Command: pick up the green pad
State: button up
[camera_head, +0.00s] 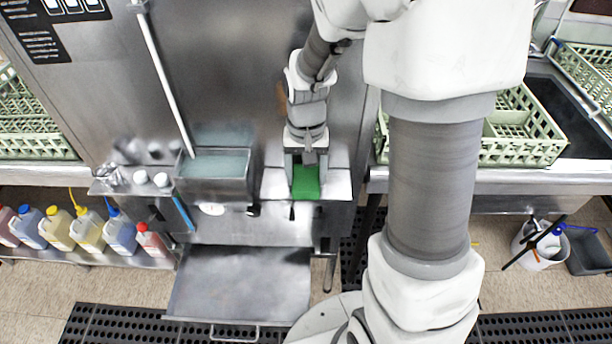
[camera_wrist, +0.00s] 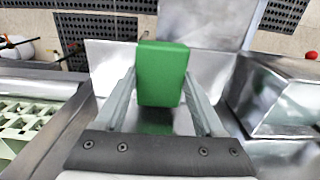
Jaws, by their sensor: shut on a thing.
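The green pad (camera_head: 306,182) is a small green block at the steel shelf on the front of the machine, right of the water-filled basin. In the wrist view the green pad (camera_wrist: 162,73) sits upright between my two fingers. My gripper (camera_head: 306,164) reaches down from above and is shut on the pad, with one finger against each side. My gripper also shows in the wrist view (camera_wrist: 162,90). Whether the pad's underside touches the steel shelf (camera_head: 338,184) cannot be told.
A steel basin (camera_head: 212,188) with a white stick leaning in it stands left of the pad. Several coloured bottles (camera_head: 90,232) line a low shelf at left. Green dish racks (camera_head: 520,140) stand on the right counter. A steel panel (camera_head: 240,285) juts out below.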

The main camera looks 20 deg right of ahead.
aim_at(306, 180)
jog(key=r, duration=0.4)
jog(key=shift+s+a+r, duration=0.1)
jog(key=shift+s+r, duration=0.15)
jog(key=shift+s, duration=0.1)
jog(key=s+r, duration=0.3)
jog(key=s, duration=0.2)
jog(key=s+a+r+p, duration=0.1)
jog(key=s+r, duration=0.2)
jog(key=s, duration=0.2)
jog(key=shift+s+a+r, duration=0.15)
jog(key=shift+s+a, duration=0.15)
jog(key=shift+s, duration=0.1)
jog(key=o, duration=0.8)
jog(key=c, duration=0.7)
jog(key=shift+w, duration=0.15)
